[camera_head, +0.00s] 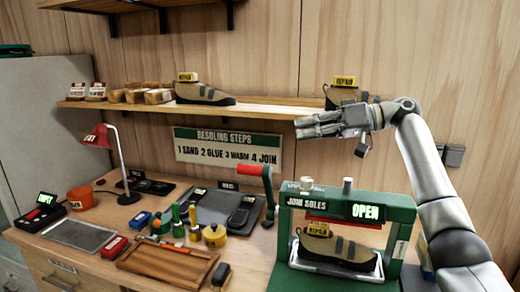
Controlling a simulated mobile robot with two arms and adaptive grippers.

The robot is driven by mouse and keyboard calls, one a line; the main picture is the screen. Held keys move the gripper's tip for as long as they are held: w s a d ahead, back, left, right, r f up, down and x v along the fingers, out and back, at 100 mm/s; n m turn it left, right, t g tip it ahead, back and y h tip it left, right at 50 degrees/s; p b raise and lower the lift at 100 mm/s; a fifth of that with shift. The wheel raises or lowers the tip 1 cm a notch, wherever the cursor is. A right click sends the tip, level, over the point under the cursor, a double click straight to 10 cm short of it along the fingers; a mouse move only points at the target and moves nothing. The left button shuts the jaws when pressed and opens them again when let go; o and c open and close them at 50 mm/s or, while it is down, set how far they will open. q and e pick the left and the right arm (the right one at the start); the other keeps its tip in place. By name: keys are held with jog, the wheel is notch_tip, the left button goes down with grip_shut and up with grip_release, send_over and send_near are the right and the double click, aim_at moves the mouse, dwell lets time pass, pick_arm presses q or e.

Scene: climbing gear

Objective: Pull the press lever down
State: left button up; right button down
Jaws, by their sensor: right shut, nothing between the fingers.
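The green sole press (402,216) stands at the right of the bench with a lit "OPEN" sign. Its lever has a red grip (253,170) and a dark arm, and it sticks up at the press's left side, the grip pointing left. My right gripper (302,127) is shut and empty. It is in the air above the press, up and right of the lever grip and apart from it. My left gripper is out of view.
A wooden shelf (270,109) with tagged shoes runs behind my right gripper. A red lamp (98,137), a wooden tray (165,266), glue pots and tools crowd the bench left of the press. A shoe sole (241,216) lies near the lever's base.

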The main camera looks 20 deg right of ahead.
pick_arm(q)
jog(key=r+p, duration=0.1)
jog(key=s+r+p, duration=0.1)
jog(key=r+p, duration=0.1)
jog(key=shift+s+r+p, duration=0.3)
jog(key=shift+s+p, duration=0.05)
jog(key=shift+p, duration=0.05)
pick_arm(e)
jog(key=w+a+f, duration=0.2)
jog(key=a+f, duration=0.3)
jog(key=a, duration=0.5)
jog(key=shift+w+f, duration=0.25)
